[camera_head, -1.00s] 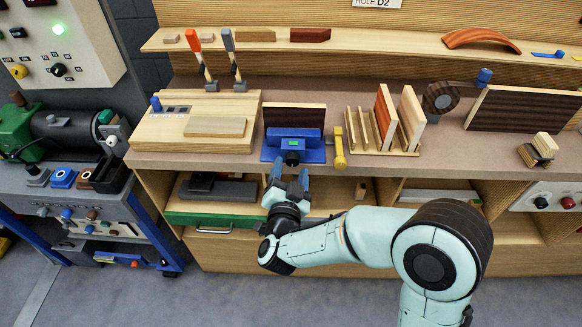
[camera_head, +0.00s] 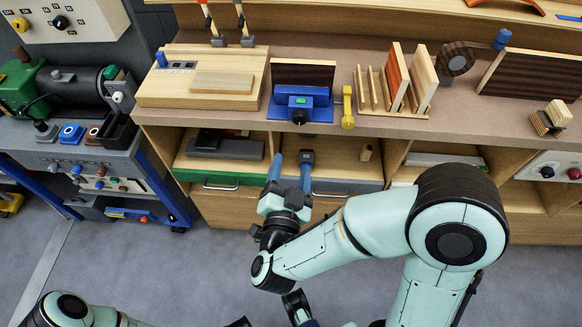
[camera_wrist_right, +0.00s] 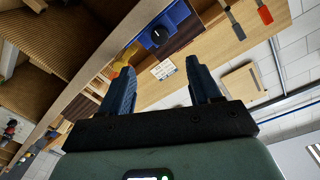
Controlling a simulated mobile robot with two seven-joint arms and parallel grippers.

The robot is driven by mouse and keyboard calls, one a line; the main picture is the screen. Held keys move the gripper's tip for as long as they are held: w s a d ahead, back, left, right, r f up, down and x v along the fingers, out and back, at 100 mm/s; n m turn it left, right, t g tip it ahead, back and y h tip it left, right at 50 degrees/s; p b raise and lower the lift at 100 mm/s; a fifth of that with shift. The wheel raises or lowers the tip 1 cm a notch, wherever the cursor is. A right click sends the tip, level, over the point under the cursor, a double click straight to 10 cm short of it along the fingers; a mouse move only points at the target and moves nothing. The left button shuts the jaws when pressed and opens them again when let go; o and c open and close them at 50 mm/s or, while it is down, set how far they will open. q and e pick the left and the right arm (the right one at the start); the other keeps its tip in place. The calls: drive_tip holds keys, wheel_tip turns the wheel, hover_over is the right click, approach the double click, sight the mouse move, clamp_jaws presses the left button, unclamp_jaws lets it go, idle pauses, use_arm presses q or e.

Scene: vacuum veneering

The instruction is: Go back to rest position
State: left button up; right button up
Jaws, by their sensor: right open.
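My right gripper (camera_head: 290,176) is in the middle of the head view, in front of the bench. Its two blue fingers are apart with nothing between them, and they point toward the open shelves under the worktop. In the right wrist view the open fingers (camera_wrist_right: 160,88) frame empty space, with the blue vise seen beyond them. My left arm shows only in part at the bottom left of the head view. Some dark gripper parts show at the bottom edge, but the left fingers cannot be made out clearly.
The blue vise (camera_head: 302,115) holding a dark panel (camera_head: 303,74) stands on the worktop (camera_head: 440,115). A yellow-handled tool (camera_head: 348,108), a wooden rack (camera_head: 380,103) and a wooden board (camera_head: 165,92) are beside it. A machine cart (camera_head: 75,155) stands left. Grey floor (camera_head: 130,255) is clear in front.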

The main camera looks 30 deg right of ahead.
idle(0.7)
wheel_tip(320, 180, down, 23)
drive_tip(key=w+a+n+g+y, duration=0.2)
drive_tip(key=w+n+g+y, duration=0.15)
drive_tip(key=n+y, duration=0.3)
drive_tip(key=s+f+n+g+y, duration=0.1)
drive_tip(key=s+f+g+y, duration=0.15)
drive_tip(key=f, duration=0.35)
drive_tip(key=s+f+g+y, duration=0.1)
drive_tip(key=s+f+g, duration=0.1)
drive_tip(key=s+f, duration=0.25)
drive_tip(key=s+a+f+n+g+y, duration=0.1)
drive_tip(key=s+f+g+y, duration=0.15)
drive_tip(key=s+f, duration=0.4)
drive_tip(key=s+a+f+g+y, duration=0.15)
drive_tip(key=s+f+g, duration=0.25)
drive_tip(key=s, duration=0.5)
wheel_tip(320, 180, up, 12)
drive_tip(key=p, duration=1.2)
drive_tip(key=shift+a+f+g+p, duration=0.2)
drive_tip(key=shift+a+g+p, duration=0.15)
drive_tip(key=shift+g, duration=0.1)
drive_tip(key=shift+s+f+n, duration=0.1)
drive_tip(key=shift+s+n, duration=0.1)
drive_tip(key=shift+n, duration=0.05)
